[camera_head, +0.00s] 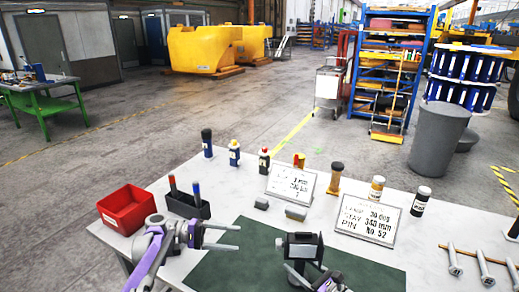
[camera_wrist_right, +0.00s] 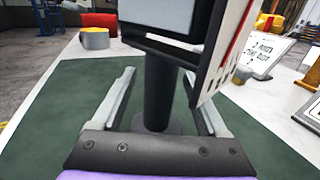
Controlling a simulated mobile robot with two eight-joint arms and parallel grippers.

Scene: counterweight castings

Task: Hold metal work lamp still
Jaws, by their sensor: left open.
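The metal work lamp (camera_head: 300,246) stands upright on the dark green mat (camera_head: 240,262), with a dark boxy head on a black post. In the right wrist view its black post (camera_wrist_right: 160,85) rises from a round base, and the top of its head is cut off. My right gripper (camera_head: 308,272) is at the lamp; in its wrist view the two fingers (camera_wrist_right: 160,100) lie on either side of the post, with gaps showing on both sides. My left gripper (camera_head: 237,238) is open and empty, left of the lamp, its fingers pointing toward it.
A red bin (camera_head: 127,208) and a black holder with markers (camera_head: 187,205) stand at the table's left. Sign cards (camera_head: 291,184) (camera_head: 368,220) and several bottles line the back. Large bolts (camera_head: 483,268) lie at the right. The mat around the lamp looks mostly clear.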

